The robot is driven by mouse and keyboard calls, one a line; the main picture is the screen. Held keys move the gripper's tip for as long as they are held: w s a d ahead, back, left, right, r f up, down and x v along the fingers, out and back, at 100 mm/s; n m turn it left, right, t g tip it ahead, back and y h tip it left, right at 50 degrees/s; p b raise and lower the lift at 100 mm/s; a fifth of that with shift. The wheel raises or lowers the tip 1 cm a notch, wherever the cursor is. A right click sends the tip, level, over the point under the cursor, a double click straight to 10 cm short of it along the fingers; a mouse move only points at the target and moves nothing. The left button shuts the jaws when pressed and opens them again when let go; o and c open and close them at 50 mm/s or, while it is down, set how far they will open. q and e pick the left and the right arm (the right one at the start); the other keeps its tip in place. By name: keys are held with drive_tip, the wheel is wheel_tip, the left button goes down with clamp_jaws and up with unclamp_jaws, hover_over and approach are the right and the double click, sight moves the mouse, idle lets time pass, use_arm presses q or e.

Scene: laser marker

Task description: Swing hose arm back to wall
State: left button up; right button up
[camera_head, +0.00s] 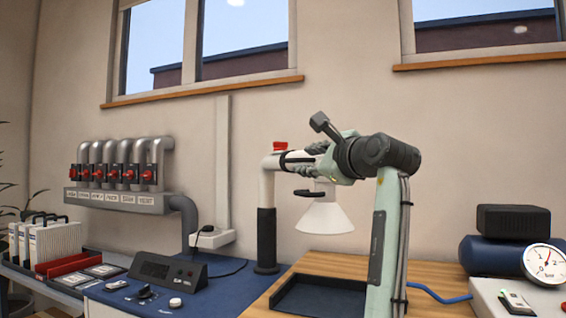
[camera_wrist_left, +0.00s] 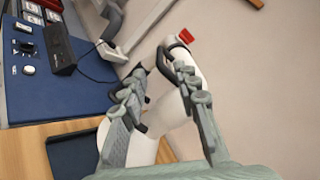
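The hose arm (camera_head: 265,187) is a white tube on a black post. It bends at an elbow and runs right to a white cone hood (camera_head: 325,217) that hangs over the wooden bench. A black handle (camera_head: 307,193) sits above the hood. My left gripper (camera_head: 308,158) is up at the tube's upper section, above the handle. Whether a finger touches the tube is hard to tell. My right gripper is not in view.
A row of grey pipes with red valves (camera_head: 115,173) is on the wall at left. A black control box (camera_head: 168,270) stands on the blue bench top. A dark tray (camera_head: 320,297) lies under the hood. A blue tank (camera_head: 510,255) and gauge (camera_head: 543,263) stand at right.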

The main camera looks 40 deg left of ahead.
sight(282, 161)
use_arm(q)
drive_tip(key=p+x, duration=0.1)
drive_tip(key=x, duration=0.9)
drive_tip(key=shift+a, duration=0.1)
drive_tip(key=shift+w+a, duration=0.15)
drive_tip(key=shift+a, duration=0.2)
drive_tip(key=shift+w+a, duration=0.15)
drive_tip(key=shift+a, duration=0.1)
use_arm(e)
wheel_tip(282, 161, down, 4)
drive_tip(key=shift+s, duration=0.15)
use_arm(q)
drive_tip(key=shift+c, duration=0.5)
drive_tip(key=c, duration=0.5)
clamp_jaws()
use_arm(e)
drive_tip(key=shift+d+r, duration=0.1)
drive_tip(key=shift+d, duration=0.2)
